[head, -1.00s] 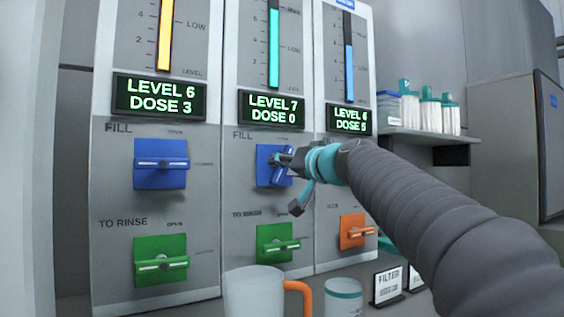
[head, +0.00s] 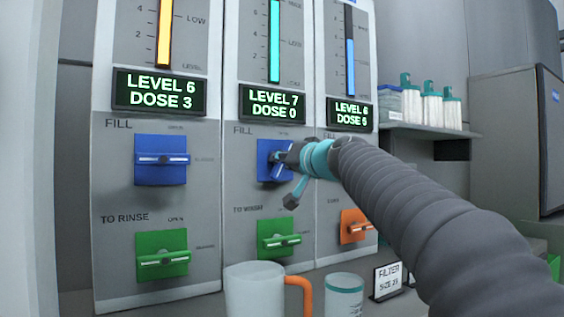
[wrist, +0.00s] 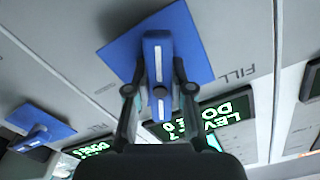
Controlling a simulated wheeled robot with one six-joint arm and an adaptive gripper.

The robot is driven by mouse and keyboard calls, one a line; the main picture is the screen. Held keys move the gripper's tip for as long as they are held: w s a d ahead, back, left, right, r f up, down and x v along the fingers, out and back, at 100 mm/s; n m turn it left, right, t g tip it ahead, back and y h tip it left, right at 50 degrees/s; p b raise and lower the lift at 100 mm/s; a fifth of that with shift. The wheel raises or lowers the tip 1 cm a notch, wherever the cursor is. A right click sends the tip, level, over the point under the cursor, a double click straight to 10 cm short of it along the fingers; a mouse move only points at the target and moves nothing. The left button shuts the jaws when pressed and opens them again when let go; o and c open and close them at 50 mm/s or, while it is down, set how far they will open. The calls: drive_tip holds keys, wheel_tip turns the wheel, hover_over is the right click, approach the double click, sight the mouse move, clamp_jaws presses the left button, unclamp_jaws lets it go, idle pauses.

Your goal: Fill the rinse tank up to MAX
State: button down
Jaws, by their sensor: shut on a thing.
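My gripper (head: 283,158) reaches the middle panel (head: 232,190) and is shut on the handle of its blue FILL valve (head: 264,148). In the wrist view, the two fingers (wrist: 160,90) flank the blue handle (wrist: 158,58), which is turned at an angle to its square blue plate (wrist: 195,35). The middle display (head: 272,103) reads LEVEL 7, DOSE 0. The teal level bar (head: 274,45) stands above it; its top is out of view. Below is a green valve (head: 278,238) with its handle near level. In the head view, my gripper partly hides the blue handle.
The left panel has a level blue FILL valve (head: 161,160) and a green TO RINSE valve (head: 162,254). The right panel has an orange valve (head: 354,226). Bottles (head: 432,105) sit on a shelf.

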drive_tip(key=shift+m, duration=0.3)
drive_tip(key=m+p, duration=0.1)
drive_tip(key=m, duration=0.4)
drive_tip(key=shift+r, duration=0.15)
drive_tip(key=m+p, duration=0.2)
drive_tip(key=m, duration=0.4)
drive_tip(key=shift+m, duration=0.3)
drive_tip(key=c, duration=1)
unclamp_jaws()
drive_tip(key=v, duration=1.2)
